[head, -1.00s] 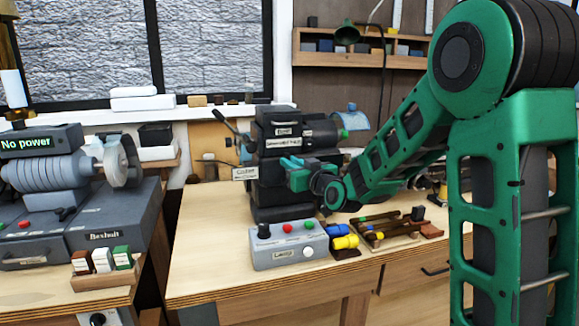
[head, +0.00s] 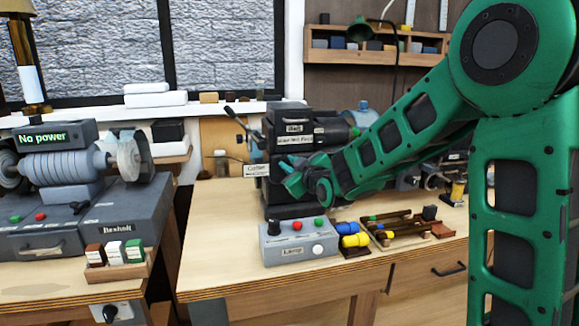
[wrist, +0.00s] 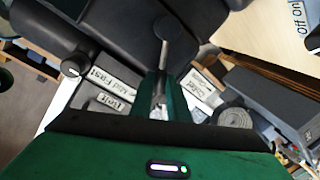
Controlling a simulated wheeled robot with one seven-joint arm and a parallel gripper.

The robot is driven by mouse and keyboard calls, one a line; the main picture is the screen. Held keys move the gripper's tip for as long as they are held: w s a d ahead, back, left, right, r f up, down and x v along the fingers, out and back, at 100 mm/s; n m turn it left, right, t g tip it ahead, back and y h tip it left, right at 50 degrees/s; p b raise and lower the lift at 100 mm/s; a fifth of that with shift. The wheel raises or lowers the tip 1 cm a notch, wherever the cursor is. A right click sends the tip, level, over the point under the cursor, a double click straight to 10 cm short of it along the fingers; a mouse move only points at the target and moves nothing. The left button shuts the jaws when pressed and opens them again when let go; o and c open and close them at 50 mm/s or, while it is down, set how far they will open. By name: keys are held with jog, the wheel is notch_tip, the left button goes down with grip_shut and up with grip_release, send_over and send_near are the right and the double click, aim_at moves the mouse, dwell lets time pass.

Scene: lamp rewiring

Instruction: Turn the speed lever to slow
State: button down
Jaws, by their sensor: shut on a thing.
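The dark machine (head: 279,120) on the wooden bench carries a speed label (head: 294,139) with slow, mid and fast marks. In the wrist view the label (wrist: 125,84) lies just left of the fingers. My gripper (head: 288,174) is in front of the machine, below the label. In the wrist view its green fingers (wrist: 162,88) are shut on a thin grey rod with a rounded end, which appears to be the speed lever (wrist: 165,42). The fingers cover part of the lever. I cannot tell exactly which mark it points at.
A grey lamp switch box (head: 285,252) stands at the bench's front edge. Yellow and blue spools (head: 352,236) and a tool tray (head: 400,228) are right of it. A collet label (head: 256,170) is left of my gripper. Bare bench shows at left (head: 215,235).

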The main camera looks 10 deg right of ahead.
jog(key=shift+a, duration=0.1)
dwell(0.3)
jog(key=c, duration=1.7)
grip_release()
jog(key=v, duration=1)
jog(key=shift+s, duration=0.35)
